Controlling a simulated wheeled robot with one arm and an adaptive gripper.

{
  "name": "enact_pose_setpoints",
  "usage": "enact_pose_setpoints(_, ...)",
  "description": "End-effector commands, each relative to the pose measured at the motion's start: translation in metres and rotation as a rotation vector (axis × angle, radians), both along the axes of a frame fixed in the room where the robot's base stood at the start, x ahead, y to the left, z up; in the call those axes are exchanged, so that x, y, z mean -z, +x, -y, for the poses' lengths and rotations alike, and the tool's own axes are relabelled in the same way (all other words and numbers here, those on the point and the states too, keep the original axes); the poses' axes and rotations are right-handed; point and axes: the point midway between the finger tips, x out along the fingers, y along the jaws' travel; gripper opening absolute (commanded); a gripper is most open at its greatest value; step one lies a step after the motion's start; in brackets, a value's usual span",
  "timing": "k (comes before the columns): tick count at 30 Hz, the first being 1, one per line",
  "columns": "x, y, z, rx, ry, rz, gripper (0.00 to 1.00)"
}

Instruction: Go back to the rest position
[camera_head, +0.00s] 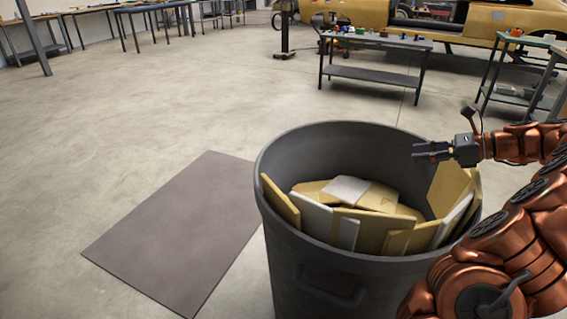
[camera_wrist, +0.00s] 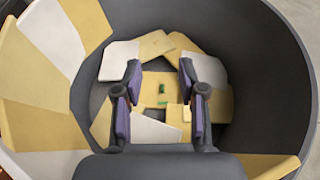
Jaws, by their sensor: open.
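My gripper (camera_head: 432,152) is over the right part of a large dark grey round bin (camera_head: 290,262), at about the height of its rim. In the wrist view my gripper (camera_wrist: 160,108) points down into the bin, with its two fingers apart and nothing between them. My copper-coloured arm comes in from the right side of the head view. The bin holds several yellow and white flat panels (camera_head: 348,190), some leaning on the wall, others lying in a heap. A small green object (camera_wrist: 162,88) lies on a yellow panel deep in the bin, seen between the fingers.
A flat brown-grey mat (camera_head: 180,232) lies on the floor left of the bin. A workbench (camera_head: 372,75) with small items stands behind, and another bench (camera_head: 520,95) stands at the right. A yellow car body (camera_head: 460,22) is at the back.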

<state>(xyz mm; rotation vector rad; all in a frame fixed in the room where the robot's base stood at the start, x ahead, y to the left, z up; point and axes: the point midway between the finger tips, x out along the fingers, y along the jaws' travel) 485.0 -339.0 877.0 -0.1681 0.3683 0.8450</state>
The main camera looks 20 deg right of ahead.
Motion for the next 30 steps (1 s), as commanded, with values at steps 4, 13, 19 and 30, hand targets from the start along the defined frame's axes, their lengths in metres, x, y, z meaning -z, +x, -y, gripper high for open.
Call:
enact_pose_setpoints(4, -0.001, 0.003, -0.011, -0.025, -0.013, 0.009, 0.41)
enact_pose_setpoints(13, -0.012, 0.013, -0.125, -0.291, -0.191, 0.121, 0.41)
enact_pose_setpoints(19, -0.009, -0.002, -0.211, -0.516, -0.335, 0.217, 0.41)
enact_pose_setpoints(30, 0.016, -0.068, -0.337, -0.946, -0.603, 0.420, 0.41)
